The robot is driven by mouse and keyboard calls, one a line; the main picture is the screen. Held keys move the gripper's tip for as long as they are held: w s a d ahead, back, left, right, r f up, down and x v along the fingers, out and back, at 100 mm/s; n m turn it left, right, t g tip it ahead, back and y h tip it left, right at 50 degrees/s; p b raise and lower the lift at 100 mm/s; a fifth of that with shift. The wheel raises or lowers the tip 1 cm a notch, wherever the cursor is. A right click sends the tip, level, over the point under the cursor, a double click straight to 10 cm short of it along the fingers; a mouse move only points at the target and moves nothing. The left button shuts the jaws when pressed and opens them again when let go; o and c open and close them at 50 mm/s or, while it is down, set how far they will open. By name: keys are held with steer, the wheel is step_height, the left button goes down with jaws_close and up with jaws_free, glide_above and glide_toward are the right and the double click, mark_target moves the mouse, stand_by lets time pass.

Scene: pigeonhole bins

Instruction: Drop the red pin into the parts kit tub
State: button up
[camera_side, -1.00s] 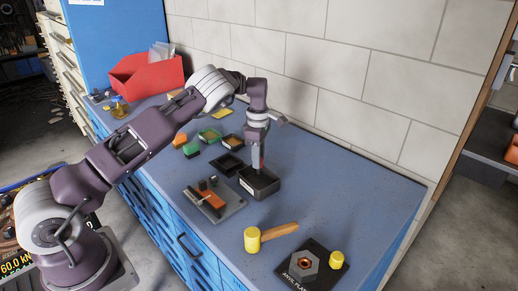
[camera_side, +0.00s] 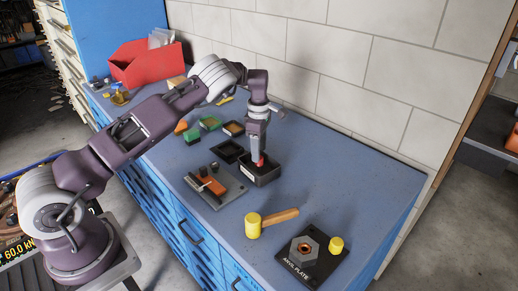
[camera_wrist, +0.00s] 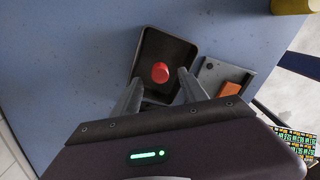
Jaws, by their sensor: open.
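The red pin (camera_wrist: 160,72) shows as a round red end inside the outline of the dark parts kit tub (camera_wrist: 172,38) in the wrist view. In the side view the red pin (camera_side: 262,160) shows at the tub (camera_side: 265,177), just below my fingers. My gripper (camera_wrist: 160,86) is open, with one finger on each side of the pin and a visible gap to each. In the side view my gripper (camera_side: 258,152) points down over the tub. The pin's lower part and whether it touches the tub floor are hard to tell.
A second dark tray (camera_side: 228,151) sits left of the tub. A grey plate with an orange block (camera_side: 212,186) lies in front. A yellow mallet (camera_side: 254,226) and the anvil plate (camera_side: 305,258) lie to the right. Green bins and a red bin (camera_side: 148,66) stand farther back.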

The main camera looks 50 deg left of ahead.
steer(key=shift+r, duration=0.1)
stand_by(0.3)
steer(key=shift+r, duration=1.4)
steer(key=shift+r, duration=0.1)
step_height(320, 180, up, 8)
